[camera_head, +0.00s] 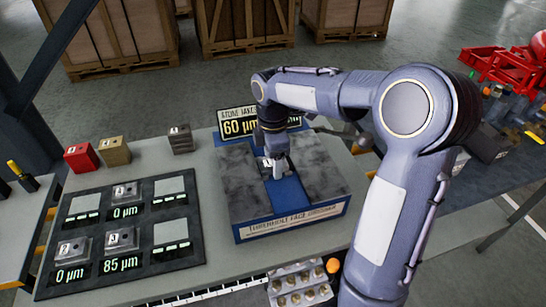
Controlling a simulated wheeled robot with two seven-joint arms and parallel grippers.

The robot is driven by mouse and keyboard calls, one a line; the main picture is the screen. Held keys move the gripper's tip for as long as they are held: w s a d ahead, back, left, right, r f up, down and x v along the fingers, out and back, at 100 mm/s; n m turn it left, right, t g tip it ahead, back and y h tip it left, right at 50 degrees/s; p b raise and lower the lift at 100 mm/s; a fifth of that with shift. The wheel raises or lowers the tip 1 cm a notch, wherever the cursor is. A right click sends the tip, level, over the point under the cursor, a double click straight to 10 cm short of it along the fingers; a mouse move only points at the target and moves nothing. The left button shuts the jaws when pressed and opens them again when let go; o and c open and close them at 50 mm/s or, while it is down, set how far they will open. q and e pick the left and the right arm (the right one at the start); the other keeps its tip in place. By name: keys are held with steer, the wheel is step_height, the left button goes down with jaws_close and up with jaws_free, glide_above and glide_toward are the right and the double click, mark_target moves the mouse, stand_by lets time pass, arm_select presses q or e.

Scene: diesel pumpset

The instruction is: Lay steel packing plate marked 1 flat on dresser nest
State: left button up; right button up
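The dresser is a blue base (293,226) with two mottled grey blocks on top and a blue strip between them, which I take to be the dresser nest (288,193). My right gripper (276,171) points down at the back part of this strip. Its fingers look close together; I cannot tell whether they hold anything. A grey metal plate marked 1 (126,192) lies on the black panel at left, above a "0 µm" readout. Similar plates marked 2 (75,248) and 3 (121,239) lie on the same panel. My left gripper is not in view.
A "60 µm" sign (238,127) stands behind the dresser. Red (82,158), tan (115,152) and dark grey (180,139) blocks sit at the table's back left. A holder with several round pieces (299,287) is at the front. Wooden crates stand on the floor behind.

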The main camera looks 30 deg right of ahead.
steer(key=shift+o, duration=0.2)
step_height(320, 180, up, 8)
steer(key=shift+f, duration=0.1)
stand_by(0.4)
steer(key=shift+p, duration=0.3)
step_height(320, 180, up, 6)
steer(key=p, duration=0.6)
